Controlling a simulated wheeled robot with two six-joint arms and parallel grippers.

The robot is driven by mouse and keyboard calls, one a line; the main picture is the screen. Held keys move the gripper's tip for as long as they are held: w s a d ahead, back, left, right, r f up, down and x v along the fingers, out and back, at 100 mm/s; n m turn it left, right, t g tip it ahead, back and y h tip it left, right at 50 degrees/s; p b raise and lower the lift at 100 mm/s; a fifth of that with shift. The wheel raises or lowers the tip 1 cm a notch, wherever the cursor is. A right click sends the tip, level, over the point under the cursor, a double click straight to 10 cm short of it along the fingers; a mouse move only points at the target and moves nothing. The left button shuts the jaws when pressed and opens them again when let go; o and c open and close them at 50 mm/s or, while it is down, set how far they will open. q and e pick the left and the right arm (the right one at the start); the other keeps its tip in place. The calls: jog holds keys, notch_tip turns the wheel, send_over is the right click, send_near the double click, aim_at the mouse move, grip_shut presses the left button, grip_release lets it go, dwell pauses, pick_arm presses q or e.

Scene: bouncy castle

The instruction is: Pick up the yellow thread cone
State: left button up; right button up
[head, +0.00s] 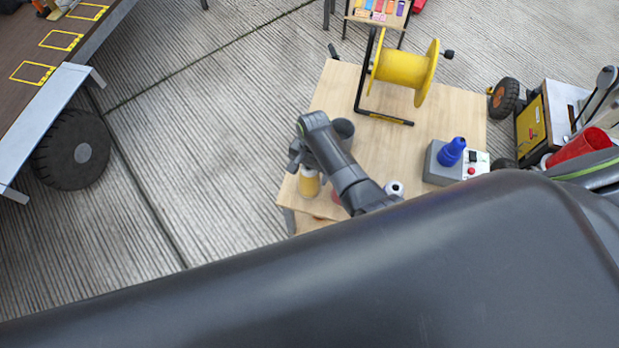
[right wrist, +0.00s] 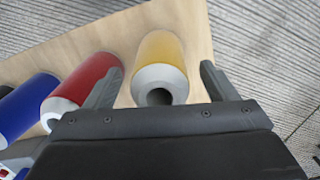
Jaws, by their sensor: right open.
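The yellow thread cone (head: 309,183) stands upright near the left front corner of the wooden table (head: 440,112). In the right wrist view the yellow thread cone (right wrist: 162,62) has a white top with a dark hole and lies between the fingers. My right gripper (right wrist: 158,85) is open, with one finger on each side of the cone; I cannot tell whether either touches it. In the head view my right gripper (head: 298,163) is at the cone's top, partly hiding it. My left gripper is not in view.
A red cone (right wrist: 88,85) stands close beside the right gripper's left finger, with a blue cone (right wrist: 25,105) beyond it. The table also holds a yellow spool (head: 400,70) on a black stand and a grey box (head: 440,165) with a blue cone. Open floor lies left.

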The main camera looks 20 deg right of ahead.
jog(key=shift+f, duration=0.5)
jog(key=shift+c, duration=0.5)
jog(key=c, duration=1.4)
jog(key=shift+c, duration=0.3)
jog(key=shift+r, duration=0.15)
